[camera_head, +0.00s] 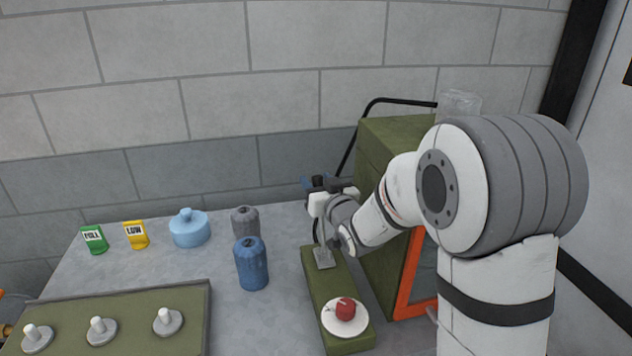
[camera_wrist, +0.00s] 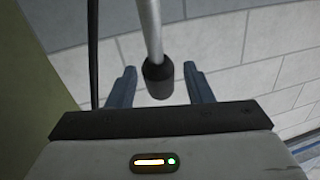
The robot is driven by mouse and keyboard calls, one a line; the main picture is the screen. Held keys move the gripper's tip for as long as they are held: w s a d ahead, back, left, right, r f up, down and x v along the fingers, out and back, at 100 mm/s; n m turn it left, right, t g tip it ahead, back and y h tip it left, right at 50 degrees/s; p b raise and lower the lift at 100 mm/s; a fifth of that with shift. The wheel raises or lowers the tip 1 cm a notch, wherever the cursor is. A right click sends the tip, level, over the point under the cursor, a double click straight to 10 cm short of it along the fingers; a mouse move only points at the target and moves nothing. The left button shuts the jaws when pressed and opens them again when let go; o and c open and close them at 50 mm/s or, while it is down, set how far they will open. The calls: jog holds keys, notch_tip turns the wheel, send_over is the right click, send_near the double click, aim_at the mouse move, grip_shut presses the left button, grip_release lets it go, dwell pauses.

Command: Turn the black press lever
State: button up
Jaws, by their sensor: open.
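The press lever shows in the wrist view as a metal rod ending in a black knob (camera_wrist: 158,78). The knob lies between the two blue fingers of my gripper (camera_wrist: 160,80), with a visible gap on each side. My gripper is open and not closed on it. In the head view my gripper (camera_head: 309,183) is at the top of the press, its blue fingers pointing left. The press's grey column (camera_head: 323,256) stands on a green base (camera_head: 325,287). My arm and gripper hide much of the press head and lever there.
A white plate with a red round object (camera_head: 346,309) sits at the base's front. A green cabinet (camera_head: 385,160) with an orange-framed front stands close right. Left are blue (camera_head: 251,265) and grey (camera_head: 245,222) canisters, a light blue pot (camera_head: 189,228) and a knobbed panel (camera_head: 130,305).

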grip_shut()
dwell(0.4)
jog(key=shift+s+a+f+b, duration=0.1)
jog(key=shift+b, duration=0.3)
